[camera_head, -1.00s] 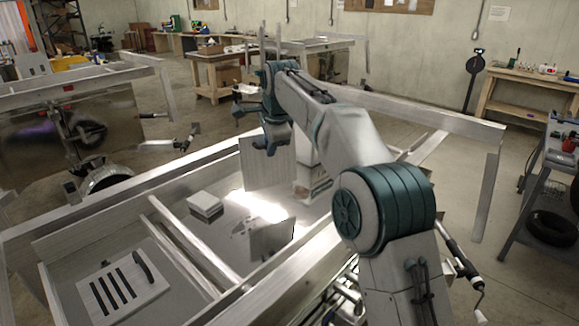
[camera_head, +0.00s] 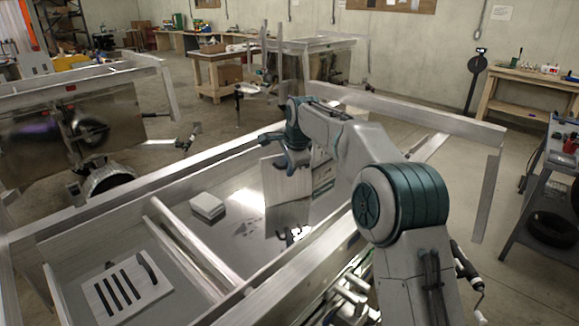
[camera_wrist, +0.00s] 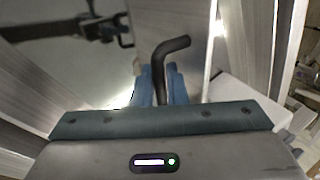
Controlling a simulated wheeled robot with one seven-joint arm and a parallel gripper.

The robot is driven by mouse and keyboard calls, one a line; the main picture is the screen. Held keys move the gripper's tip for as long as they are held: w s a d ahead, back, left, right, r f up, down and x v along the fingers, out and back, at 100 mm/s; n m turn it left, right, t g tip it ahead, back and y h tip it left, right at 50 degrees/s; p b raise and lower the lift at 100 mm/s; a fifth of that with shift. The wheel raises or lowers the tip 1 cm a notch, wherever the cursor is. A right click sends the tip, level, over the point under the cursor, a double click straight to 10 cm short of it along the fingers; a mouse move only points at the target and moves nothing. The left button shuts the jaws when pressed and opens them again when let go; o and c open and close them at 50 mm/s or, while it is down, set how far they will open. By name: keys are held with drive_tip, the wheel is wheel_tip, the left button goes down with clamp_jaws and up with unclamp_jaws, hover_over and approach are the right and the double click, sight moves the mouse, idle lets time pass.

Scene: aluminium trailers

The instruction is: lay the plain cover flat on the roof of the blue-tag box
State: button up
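The plain cover (camera_head: 271,173) is a flat light metal panel without slots. It stands steeply tilted below my gripper (camera_head: 292,165) inside the trailer bed. In the wrist view the cover (camera_wrist: 185,60) fills the middle, and its dark bent handle (camera_wrist: 172,50) runs down between the blue fingertips of my gripper (camera_wrist: 160,88), which look shut on it. A pale box (camera_head: 323,178) stands just right of the cover, partly hidden by my arm. I see no blue tag on it. A slotted cover (camera_head: 113,291) with a dark handle lies in the left compartment.
A small pale block (camera_head: 208,206) sits on the trailer floor (camera_head: 228,232), left of the cover. The trailer's long side walls (camera_head: 150,190) rise around the bed. Bare floor lies between block and cover.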

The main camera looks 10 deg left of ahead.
drive_tip(key=o, duration=0.3)
drive_tip(key=shift+f, duration=0.1)
drive_tip(key=b+v, duration=0.1)
drive_tip(key=v, duration=1)
drive_tip(key=s+d+r+n+h, duration=0.1)
drive_tip(key=s+d+r+n, duration=0.15)
drive_tip(key=s+d, duration=0.5)
drive_tip(key=s+d+f+n, duration=0.2)
drive_tip(key=s+d+f, duration=0.3)
drive_tip(key=s+d, duration=0.2)
drive_tip(key=s+d+f+n+h, duration=0.1)
drive_tip(key=s+d+f+n, duration=0.2)
drive_tip(key=s, duration=0.9)
drive_tip(key=s+d+f+n, duration=0.3)
drive_tip(key=s+d+f, duration=0.3)
drive_tip(key=s+d, duration=0.3)
drive_tip(key=d, duration=0.3)
drive_tip(key=shift+s+f+h, duration=0.25)
drive_tip(key=shift+f+h, duration=0.15)
